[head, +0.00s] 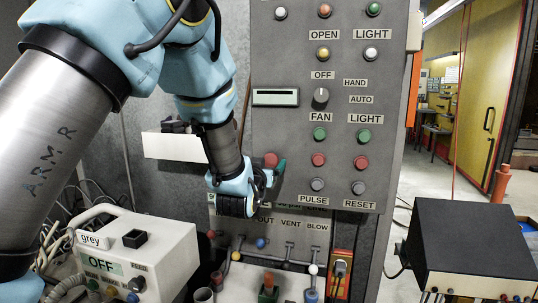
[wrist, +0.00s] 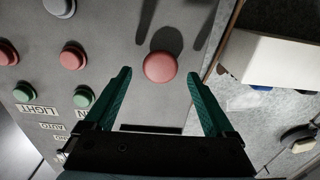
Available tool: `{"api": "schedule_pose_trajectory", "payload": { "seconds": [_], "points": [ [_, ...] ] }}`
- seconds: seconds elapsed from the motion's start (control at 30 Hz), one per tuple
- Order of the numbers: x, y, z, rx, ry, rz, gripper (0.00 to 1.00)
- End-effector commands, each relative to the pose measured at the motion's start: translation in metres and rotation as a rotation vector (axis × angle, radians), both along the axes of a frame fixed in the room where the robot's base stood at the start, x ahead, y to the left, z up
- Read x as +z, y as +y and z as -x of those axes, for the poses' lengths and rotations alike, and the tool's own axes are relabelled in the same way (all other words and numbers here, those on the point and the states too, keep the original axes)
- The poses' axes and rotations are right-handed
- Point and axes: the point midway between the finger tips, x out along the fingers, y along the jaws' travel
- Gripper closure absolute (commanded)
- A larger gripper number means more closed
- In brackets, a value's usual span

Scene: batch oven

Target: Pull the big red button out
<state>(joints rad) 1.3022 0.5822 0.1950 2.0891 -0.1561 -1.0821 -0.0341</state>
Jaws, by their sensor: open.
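The big red button (wrist: 160,67) is a round red knob on the grey control panel. In the wrist view it lies between the two green fingertips, with a gap on each side. In the head view only part of the red button (head: 271,160) shows behind my gripper, near the panel's lower left edge. My gripper (wrist: 160,72) is open and empty, facing the panel. In the head view my gripper (head: 274,178) hides part of the panel around the button. Finger shadows fall on the panel beyond the tips; I cannot tell the exact distance to the button.
Smaller red, green and grey buttons and a selector knob (head: 321,95) fill the panel (head: 285,60). A white box-like shelf (head: 175,147) juts out left of the gripper. A grey device (head: 110,262) reading OFF stands lower left, a black box (head: 473,245) lower right. Valves sit below.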

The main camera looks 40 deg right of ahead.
Motion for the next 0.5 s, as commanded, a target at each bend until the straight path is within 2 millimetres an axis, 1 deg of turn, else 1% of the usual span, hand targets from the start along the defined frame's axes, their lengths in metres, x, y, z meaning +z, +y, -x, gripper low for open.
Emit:
{"api": "schedule_pose_trajectory", "payload": {
  "seconds": [0.1,0.2,0.5],
  "points": [
    [0.002,-0.012,-0.008,0.0,-0.001,0.001,0.11],
    [0.001,-0.016,-0.011,0.0,0.001,-0.001,0.11],
    [0.0,-0.019,-0.012,0.0,0.0,0.0,0.11]
  ]
}}
